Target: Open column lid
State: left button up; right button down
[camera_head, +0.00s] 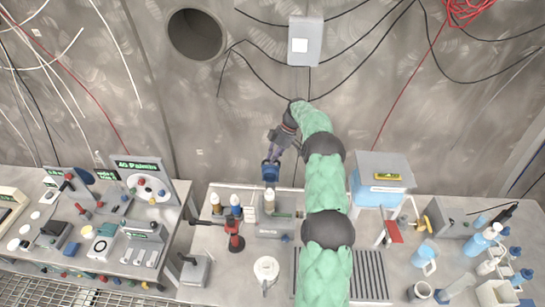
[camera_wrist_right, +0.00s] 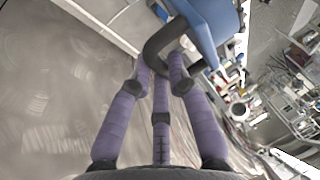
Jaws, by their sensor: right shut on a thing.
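The blue column lid (camera_head: 270,173) shows just above the pale column (camera_head: 268,203) on the right-hand bench. In the head view I cannot tell for sure whether lid and column touch. My right gripper (camera_head: 272,157) comes down on the lid from above. In the right wrist view its purple fingers (camera_wrist_right: 160,62) are closed around the dark curved handle (camera_wrist_right: 160,40) of the blue lid (camera_wrist_right: 208,22). The lid's underside is not clear there. My left gripper is not in view.
A red and black tool (camera_head: 235,238) and several small bottles stand left of the column. A grey and blue box (camera_head: 382,178) stands to the right, with blue-capped bottles (camera_head: 480,240) farther right. A wall box (camera_head: 305,40) with cables hangs behind. An instrument bench (camera_head: 110,235) stands left.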

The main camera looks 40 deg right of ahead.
jog(key=shift+w+d+f+g+y, duration=0.25)
jog(key=shift+w+d+g+y, duration=0.1)
jog(key=shift+d+y, duration=0.15)
dwell(0.5)
jog(key=c, duration=1.1)
grip_release()
jog(key=shift+c, duration=0.2)
jog(key=shift+f, duration=0.1)
notch_tip(320, 180, up, 10)
